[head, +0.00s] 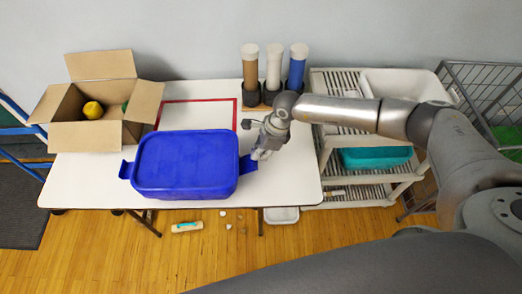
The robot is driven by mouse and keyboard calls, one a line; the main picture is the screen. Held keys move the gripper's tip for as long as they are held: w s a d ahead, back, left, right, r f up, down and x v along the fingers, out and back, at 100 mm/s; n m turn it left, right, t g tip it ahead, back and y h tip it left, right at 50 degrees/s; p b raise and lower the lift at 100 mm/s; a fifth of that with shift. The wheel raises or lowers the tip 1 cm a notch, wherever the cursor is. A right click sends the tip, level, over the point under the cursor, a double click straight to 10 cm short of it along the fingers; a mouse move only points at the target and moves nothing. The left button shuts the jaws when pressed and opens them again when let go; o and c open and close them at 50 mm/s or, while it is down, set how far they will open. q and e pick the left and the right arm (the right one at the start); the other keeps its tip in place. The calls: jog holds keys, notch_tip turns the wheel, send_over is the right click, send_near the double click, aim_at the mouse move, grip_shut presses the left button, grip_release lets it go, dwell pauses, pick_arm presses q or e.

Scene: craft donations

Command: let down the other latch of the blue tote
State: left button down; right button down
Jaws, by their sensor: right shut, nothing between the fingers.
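The blue tote (187,165) stands on the white table with its blue lid on. A blue latch flap (126,170) sticks out from its left end. Another blue latch flap (248,164) sticks out at its right end, partly behind my gripper. My right gripper (259,155) is shut and empty, beside the right-hand flap at the tote's right end; whether it touches the flap I cannot tell. My left gripper is not in view.
The white table (290,180) has bare room right of the tote. An open cardboard box (70,135) with a yellow item stands at left. Three capped tubes (273,68) stand at the back. A slatted shelf (340,135) is at right. Small items lie on the floor.

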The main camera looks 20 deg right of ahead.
jog(key=shift+f+b, duration=0.3)
jog(key=shift+f, duration=0.65)
jog(key=shift+a+f+b, duration=0.15)
jog(key=shift+f+b, duration=0.45)
jog(key=shift+b, duration=0.15)
jog(key=shift+b+x, duration=0.8)
jog(key=shift+x, duration=0.05)
jog(key=shift+r, duration=0.1)
jog(key=p+v, duration=0.5)
jog(key=v, duration=0.3)
jog(key=shift+a+r+p, duration=0.15)
jog(key=shift+r+p, duration=0.05)
jog(key=shift+p, duration=0.1)
